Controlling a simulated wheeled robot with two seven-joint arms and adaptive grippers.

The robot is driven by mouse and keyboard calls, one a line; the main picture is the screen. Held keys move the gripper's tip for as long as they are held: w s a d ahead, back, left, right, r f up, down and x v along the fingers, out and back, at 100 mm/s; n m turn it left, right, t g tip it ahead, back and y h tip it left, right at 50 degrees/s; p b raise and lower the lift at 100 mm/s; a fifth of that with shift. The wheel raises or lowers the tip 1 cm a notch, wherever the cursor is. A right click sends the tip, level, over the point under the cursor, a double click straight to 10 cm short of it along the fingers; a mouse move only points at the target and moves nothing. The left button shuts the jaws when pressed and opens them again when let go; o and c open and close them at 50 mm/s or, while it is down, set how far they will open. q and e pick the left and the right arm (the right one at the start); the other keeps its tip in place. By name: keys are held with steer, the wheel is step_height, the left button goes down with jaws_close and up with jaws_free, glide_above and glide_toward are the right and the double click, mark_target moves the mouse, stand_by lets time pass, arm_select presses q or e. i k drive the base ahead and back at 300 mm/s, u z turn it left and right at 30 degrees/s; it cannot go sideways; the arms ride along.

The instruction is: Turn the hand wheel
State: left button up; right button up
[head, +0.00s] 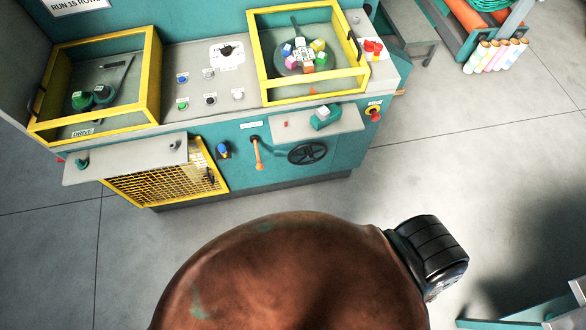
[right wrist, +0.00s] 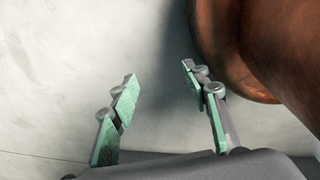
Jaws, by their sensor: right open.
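The hand wheel (head: 307,153) is a dark spoked wheel on the teal front face of the machine (head: 275,165), below its right-hand ledge. It stands clear, with nothing touching it. My right gripper (right wrist: 158,80) shows in the right wrist view with its two green-padded fingers apart and nothing between them. It is over bare pale floor, beside a large brown rounded surface. In the head view no gripper fingers show. My left gripper is in neither view.
An orange-handled lever (head: 257,153) and a blue knob (head: 223,150) sit left of the wheel. A ledge (head: 340,125) juts out above it. A red emergency button (head: 373,112) is at upper right. A yellow mesh guard (head: 165,185) is at left.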

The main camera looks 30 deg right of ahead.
mark_target(309, 151)
steer(key=u, duration=0.25)
steer(key=k, duration=0.4)
steer(key=z, duration=0.8)
steer(key=i, duration=0.65)
steer(key=z, duration=0.4)
